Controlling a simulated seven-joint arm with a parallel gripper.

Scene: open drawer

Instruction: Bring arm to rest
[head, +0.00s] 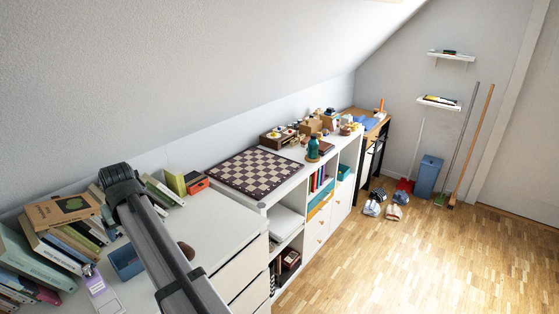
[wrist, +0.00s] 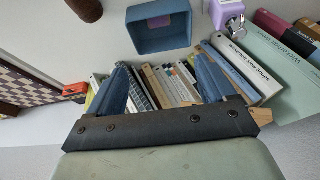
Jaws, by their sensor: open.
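My gripper (wrist: 170,95) shows in the wrist view with its two blue-grey fingers spread wide apart. It is open, and nothing is held between the fingers. Behind the fingers is a row of upright books (wrist: 165,85), seen past the gap; I cannot tell how far away they are. In the head view my arm (head: 155,235) reaches from the bottom edge up over the white dresser top. The fingertips cannot be made out in the head view.
A chessboard (head: 255,169) lies on the adjoining shelf. The wooden floor (head: 400,260) at right is mostly clear.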

